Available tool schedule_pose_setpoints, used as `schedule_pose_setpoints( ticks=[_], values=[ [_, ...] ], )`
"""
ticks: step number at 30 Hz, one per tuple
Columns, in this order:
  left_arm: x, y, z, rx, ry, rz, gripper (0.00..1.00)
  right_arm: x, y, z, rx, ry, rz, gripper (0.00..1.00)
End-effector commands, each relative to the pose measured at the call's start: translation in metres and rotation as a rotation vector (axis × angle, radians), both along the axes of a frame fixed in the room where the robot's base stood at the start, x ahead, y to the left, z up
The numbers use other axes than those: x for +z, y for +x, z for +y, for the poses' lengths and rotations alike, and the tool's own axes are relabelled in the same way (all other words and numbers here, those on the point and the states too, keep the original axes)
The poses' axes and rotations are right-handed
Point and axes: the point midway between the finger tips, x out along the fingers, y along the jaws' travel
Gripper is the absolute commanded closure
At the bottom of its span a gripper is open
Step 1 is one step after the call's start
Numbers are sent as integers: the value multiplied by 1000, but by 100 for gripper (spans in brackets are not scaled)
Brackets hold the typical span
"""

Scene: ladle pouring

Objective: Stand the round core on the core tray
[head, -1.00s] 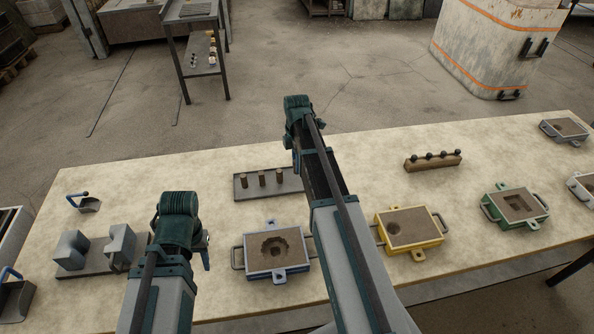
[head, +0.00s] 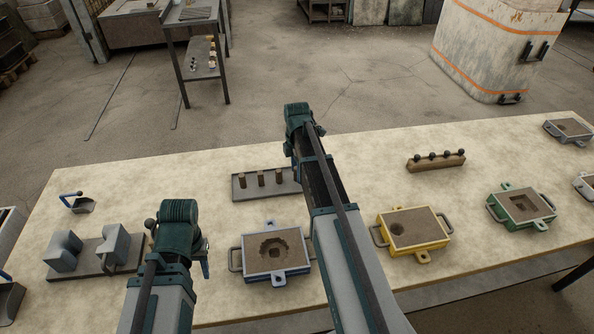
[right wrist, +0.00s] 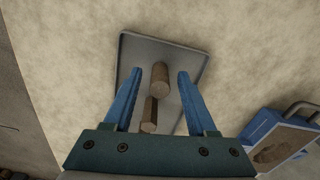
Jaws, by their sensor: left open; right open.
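The core tray (head: 240,193) is a flat grey tray on the table, partly hidden behind my right arm in the head view. Several brown cores show standing on it, such as one at its left (head: 261,179). In the right wrist view the tray (right wrist: 195,62) lies below my right gripper (right wrist: 160,72). That gripper is open, with a round core (right wrist: 160,76) and another core (right wrist: 150,115) showing between its fingers; neither is gripped. The head view hides its fingertips. My left gripper (head: 205,262) is open but mostly hidden by its arm, near the grey blocks.
Two grey blocks (head: 115,243) stand on a dark plate at the left. A blue-framed mould (head: 275,277), a yellow mould (head: 439,240) and a green mould (head: 545,219) lie on the table. A wooden rack (head: 436,164) with dark knobs stands behind them. Table between is bare.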

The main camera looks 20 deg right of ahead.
Motion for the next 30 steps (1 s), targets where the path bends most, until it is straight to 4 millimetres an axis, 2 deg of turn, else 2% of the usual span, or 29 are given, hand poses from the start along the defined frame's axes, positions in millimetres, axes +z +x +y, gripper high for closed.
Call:
schedule_pose_setpoints(
  ticks=[8, 14, 30],
  values=[
    [4, 0, 0, 0, 0, 0, 55, 4, 0, 0, 0, 0, 0, 43],
    [20, 0, 0, 0, 0, 0, 55, 20, 0, 0, 0, 0, 0, 43],
    [101, 0, 0, 0, 0, 0, 55, 101, 0, 0, 0, 0, 0, 43]
  ],
)
